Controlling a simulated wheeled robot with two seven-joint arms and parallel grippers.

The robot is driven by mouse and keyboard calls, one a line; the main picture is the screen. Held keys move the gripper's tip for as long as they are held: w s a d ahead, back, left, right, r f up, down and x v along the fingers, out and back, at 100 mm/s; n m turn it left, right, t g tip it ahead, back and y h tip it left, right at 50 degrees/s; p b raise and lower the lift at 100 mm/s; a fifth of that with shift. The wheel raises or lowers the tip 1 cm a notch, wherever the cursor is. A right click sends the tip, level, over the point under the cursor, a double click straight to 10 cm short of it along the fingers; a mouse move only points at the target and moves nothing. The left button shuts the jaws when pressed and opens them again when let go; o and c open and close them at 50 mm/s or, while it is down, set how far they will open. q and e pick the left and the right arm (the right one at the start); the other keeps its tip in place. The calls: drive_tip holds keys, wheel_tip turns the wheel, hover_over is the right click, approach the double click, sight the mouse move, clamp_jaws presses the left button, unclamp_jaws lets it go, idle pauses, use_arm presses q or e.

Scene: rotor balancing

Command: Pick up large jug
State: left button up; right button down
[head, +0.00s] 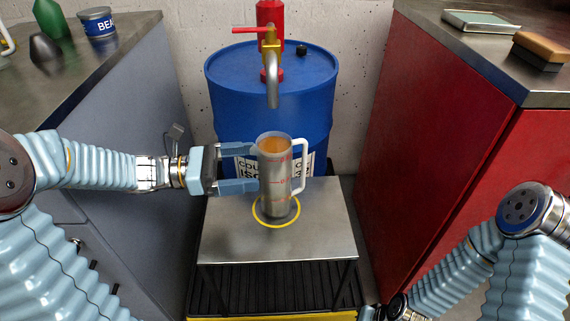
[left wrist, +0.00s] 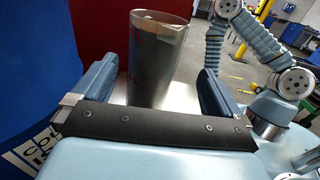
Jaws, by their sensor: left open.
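The large jug (head: 275,182) is a tall, clear-grey measuring jug with red marks and a white handle on its right side. It stands upright inside the yellow ring on the small metal table (head: 225,240), below the tap spout, with amber colour showing at its top. My left gripper (head: 256,168) is open at the jug's left side, with one finger on the far side and one on the near side. In the left wrist view the jug (left wrist: 155,60) stands between the two spread fingers, with gaps on both sides. My right gripper's fingers are not visible.
A blue drum (head: 225,95) with a red and brass tap (head: 270,50) stands behind the table. A grey cabinet (head: 130,110) is on the left and a red cabinet (head: 440,130) on the right. The table's front part is bare.

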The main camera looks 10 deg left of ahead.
sight(279, 160)
use_arm(q)
drive_tip(key=x, duration=0.7)
drive_tip(key=shift+w+d, duration=0.1)
drive_tip(key=shift+w, duration=0.35)
drive_tip(key=shift+c, duration=0.5)
clamp_jaws()
